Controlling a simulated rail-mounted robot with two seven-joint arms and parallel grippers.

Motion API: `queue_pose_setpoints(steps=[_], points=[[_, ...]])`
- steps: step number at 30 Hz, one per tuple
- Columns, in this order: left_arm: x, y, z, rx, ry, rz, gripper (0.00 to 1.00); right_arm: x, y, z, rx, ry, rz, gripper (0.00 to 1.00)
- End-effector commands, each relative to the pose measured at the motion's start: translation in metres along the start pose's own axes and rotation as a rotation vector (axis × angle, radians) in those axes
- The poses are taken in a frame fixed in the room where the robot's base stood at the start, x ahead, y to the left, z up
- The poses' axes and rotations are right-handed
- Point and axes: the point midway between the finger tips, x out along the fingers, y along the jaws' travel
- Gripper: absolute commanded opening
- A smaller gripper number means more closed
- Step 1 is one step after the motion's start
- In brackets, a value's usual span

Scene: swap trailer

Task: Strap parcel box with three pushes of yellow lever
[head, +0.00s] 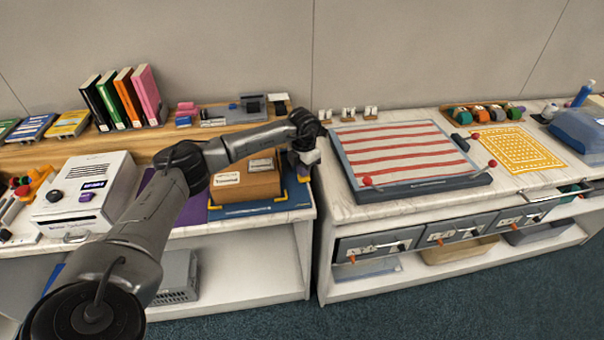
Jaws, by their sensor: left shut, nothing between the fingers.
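The parcel box (240,186) is a brown carton with a white label. It sits on a blue base (262,206) with yellow corner pieces at the right end of the left counter. My left arm comes in from the left and passes over the carton. My left gripper (302,172) points down at the carton's right side and is shut and empty. A yellow part (304,179), perhaps the lever, shows right at the fingertips; I cannot tell if they touch. The arm hides part of the carton's top. My right gripper is not in view.
A white machine (84,192) stands left of the carton, and upright books (124,97) stand behind. Across a narrow gap, the right counter holds a red-striped board (405,150) and a yellow patterned mat (517,148). A small drawer (545,203) there is pulled out.

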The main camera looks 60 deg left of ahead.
Motion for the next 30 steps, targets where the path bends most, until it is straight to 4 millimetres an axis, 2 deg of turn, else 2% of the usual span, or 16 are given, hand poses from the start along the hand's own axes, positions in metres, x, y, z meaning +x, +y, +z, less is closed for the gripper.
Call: queue_pose_setpoints(steps=[30], points=[[0.041,0.0,0.0,0.0,0.001,0.001,0.0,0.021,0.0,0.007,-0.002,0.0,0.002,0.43]])
